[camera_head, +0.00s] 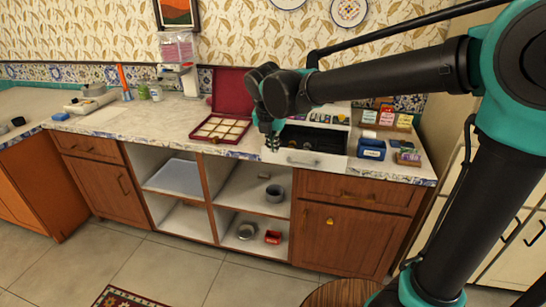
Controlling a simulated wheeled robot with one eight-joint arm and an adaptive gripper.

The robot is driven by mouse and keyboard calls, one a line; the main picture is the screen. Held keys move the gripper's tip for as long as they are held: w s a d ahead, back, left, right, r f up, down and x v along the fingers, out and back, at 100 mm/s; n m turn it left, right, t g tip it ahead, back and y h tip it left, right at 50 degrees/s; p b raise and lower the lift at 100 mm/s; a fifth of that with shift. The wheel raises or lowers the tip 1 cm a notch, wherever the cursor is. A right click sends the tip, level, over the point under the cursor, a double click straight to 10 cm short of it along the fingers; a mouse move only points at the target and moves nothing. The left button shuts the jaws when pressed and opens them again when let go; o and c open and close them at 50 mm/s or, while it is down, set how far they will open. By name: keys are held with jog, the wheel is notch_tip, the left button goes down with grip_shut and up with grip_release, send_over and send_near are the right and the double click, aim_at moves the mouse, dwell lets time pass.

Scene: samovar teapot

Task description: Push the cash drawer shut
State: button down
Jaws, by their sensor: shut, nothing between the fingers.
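The cash drawer (306,160) is on the counter at the right of the middle, with its pale front panel facing me. It stands pulled out, and its dark inside (325,139) shows behind the front panel. Small items stand above and behind it. My gripper (271,143) is shut and empty, pointing down at the left end of the drawer's front. I cannot tell whether it touches the drawer. My arm hides part of the drawer's left side and what is behind it.
An open red box (222,129) with a divided tray lies just left of the gripper. A blue box (371,149) and small packets (409,156) stand close to the drawer's right. The counter (140,120) is fairly clear farther left. Open shelves (240,184) lie below.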

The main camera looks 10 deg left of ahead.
aim_at(275, 155)
jog(key=shift+n, duration=0.5)
jog(key=x, duration=0.3)
jog(key=w+a+x, duration=0.1)
jog(key=x, duration=0.3)
jog(key=w+x, duration=0.1)
jog(key=x, duration=0.2)
jog(key=shift+w+a+r, duration=0.15)
jog(key=shift+r, duration=0.05)
jog(key=shift+w, duration=0.7)
